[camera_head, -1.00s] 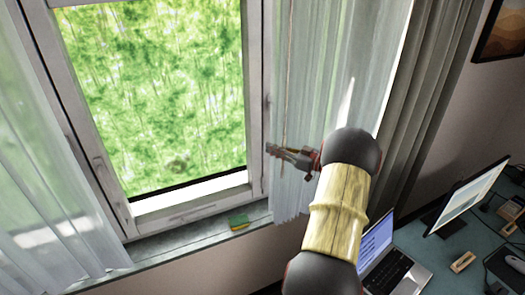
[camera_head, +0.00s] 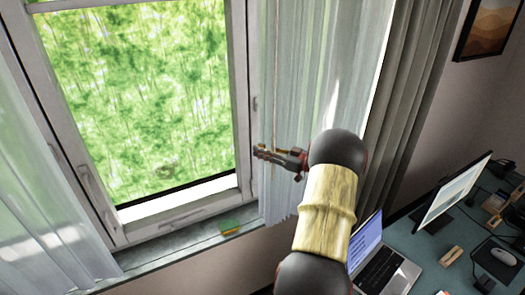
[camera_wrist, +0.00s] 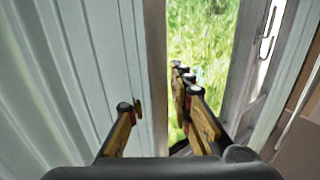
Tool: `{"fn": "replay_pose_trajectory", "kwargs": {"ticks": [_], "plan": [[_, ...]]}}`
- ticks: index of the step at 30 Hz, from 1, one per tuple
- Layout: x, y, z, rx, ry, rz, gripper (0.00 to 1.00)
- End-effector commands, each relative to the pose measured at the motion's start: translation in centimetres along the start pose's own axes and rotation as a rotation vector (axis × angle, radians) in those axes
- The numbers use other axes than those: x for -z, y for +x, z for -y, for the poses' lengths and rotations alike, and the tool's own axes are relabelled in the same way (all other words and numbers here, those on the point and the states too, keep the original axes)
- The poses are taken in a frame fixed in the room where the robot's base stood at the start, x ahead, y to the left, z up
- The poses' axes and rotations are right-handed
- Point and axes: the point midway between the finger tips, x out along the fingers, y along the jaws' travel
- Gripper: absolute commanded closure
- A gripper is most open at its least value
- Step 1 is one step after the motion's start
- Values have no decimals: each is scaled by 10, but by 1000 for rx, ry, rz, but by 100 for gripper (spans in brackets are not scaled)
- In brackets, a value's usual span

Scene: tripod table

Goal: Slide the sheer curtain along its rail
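The sheer curtain (camera_head: 310,75) hangs in pale folds at the right of the window in the head view, its lower left edge loose above the sill. It fills the left of the wrist view (camera_wrist: 70,70). My gripper (camera_head: 262,152) is at the curtain's left edge, fingers pointing left towards the window frame. In the wrist view my gripper (camera_wrist: 155,95) has its fingers apart, one against the curtain side and the other in front of the window opening. The curtain's edge shows between them; whether they touch it I cannot tell. The rail is out of view.
Another sheer curtain (camera_head: 40,200) hangs left of the window (camera_head: 140,100). A green and yellow sponge (camera_head: 230,227) lies on the sill. A darker grey drape (camera_head: 415,75) hangs at the right. A desk with a laptop (camera_head: 385,270) and monitor (camera_head: 455,195) stands at lower right.

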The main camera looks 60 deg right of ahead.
Motion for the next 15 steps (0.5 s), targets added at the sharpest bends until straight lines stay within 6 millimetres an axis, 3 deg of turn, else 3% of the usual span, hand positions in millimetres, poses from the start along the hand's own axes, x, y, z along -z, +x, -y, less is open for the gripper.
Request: {"fn": "replay_pose_trajectory", "kwargs": {"ticks": [5, 15], "plan": [[0, -12, -1, -4, 1, 0, 78], [0, -78, -1, -3, 1, 0, 78]]}}
